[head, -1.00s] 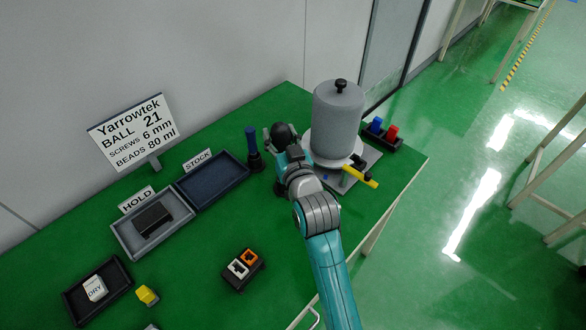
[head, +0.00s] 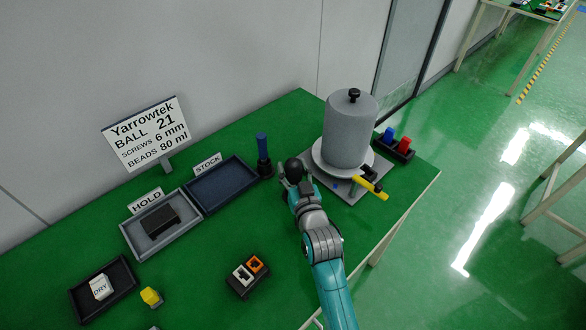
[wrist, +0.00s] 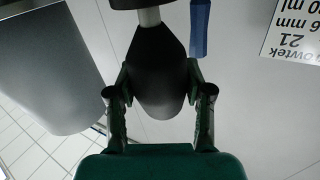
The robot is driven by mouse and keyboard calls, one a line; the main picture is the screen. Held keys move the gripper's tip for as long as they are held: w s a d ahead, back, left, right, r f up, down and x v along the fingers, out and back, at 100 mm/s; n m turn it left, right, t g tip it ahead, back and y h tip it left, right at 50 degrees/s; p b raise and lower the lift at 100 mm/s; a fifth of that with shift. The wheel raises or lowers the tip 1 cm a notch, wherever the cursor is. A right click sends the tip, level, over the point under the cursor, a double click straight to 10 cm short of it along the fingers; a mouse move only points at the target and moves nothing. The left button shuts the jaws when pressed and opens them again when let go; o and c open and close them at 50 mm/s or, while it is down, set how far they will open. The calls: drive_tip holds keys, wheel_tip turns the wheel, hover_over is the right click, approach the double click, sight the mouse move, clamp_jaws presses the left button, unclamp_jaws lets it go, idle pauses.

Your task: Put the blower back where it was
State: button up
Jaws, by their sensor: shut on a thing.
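The blower, a black rubber bulb (head: 293,167) with a pale neck, is in my gripper (head: 292,181). In the wrist view the bulb (wrist: 160,82) sits between the two fingers, with its neck and a dark end piece pointing away, cut off by the top edge. My gripper is shut on it, left of the large grey cylinder (head: 350,130) and just in front of a blue-handled tool (head: 263,150). Whether the blower touches anything below is hidden by my arm.
The cylinder stands on a grey plate with a yellow lever (head: 375,188). A holder with blue and red pieces (head: 404,145) is at right. The HOLD tray (head: 130,231), STOCK tray (head: 205,205), DRY tray (head: 85,308) and connector block (head: 247,277) lie left and front. Green table between is clear.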

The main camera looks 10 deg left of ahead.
drive_tip(key=o, duration=1)
drive_tip(key=shift+f, duration=0.15)
drive_tip(key=shift+s, duration=0.1)
drive_tip(key=v, duration=1.1)
drive_tip(key=shift+s+d+r, duration=0.25)
drive_tip(key=shift+s, duration=0.1)
drive_tip(key=shift+s, duration=0.1)
